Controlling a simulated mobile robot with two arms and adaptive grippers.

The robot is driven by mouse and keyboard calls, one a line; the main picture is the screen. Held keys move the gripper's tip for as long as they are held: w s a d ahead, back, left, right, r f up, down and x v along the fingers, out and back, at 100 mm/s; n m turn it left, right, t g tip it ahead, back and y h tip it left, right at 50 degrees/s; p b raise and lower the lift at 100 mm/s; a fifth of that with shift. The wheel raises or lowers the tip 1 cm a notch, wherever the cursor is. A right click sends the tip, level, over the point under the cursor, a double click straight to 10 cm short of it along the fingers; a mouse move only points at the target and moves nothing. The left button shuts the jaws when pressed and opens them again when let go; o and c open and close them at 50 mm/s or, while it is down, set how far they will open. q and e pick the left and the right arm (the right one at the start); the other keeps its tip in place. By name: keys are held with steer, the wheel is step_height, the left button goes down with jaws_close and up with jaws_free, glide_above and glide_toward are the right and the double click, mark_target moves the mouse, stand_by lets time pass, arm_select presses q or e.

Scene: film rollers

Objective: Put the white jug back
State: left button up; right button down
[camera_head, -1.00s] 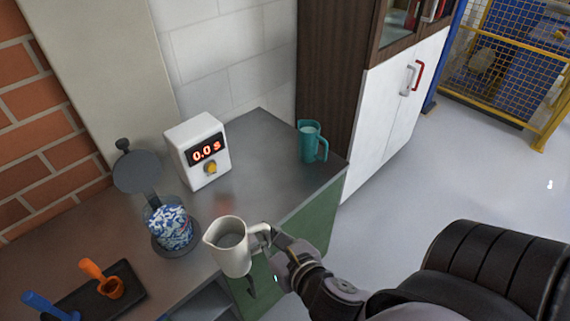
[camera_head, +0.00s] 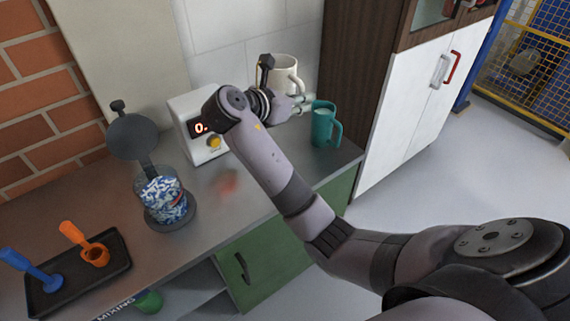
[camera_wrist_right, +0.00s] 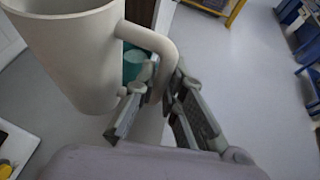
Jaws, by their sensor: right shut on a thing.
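The white jug (camera_head: 287,68) is at the back of the counter in the head view, near the tiled wall, between the timer box and the teal jug. Its base is hidden behind my right gripper (camera_head: 290,103), so I cannot tell if it touches the counter. In the wrist view the jug (camera_wrist_right: 75,50) looks upright. My right gripper (camera_wrist_right: 165,105) is shut on its handle. My left gripper is not in view.
The teal jug (camera_head: 325,125) stands close to the right of my gripper. The timer box (camera_head: 190,118) is partly behind my arm. A black tray (camera_head: 75,284) holds blue and orange scoops.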

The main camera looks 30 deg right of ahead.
step_height(320, 180, down, 20)
steer(key=shift+r+b, duration=0.25)
steer(key=shift+b, duration=0.15)
steer(key=c, duration=1.7)
jaws_free()
steer(key=shift+f, duration=0.1)
steer(key=v, duration=1.2)
steer(key=shift+s, duration=0.1)
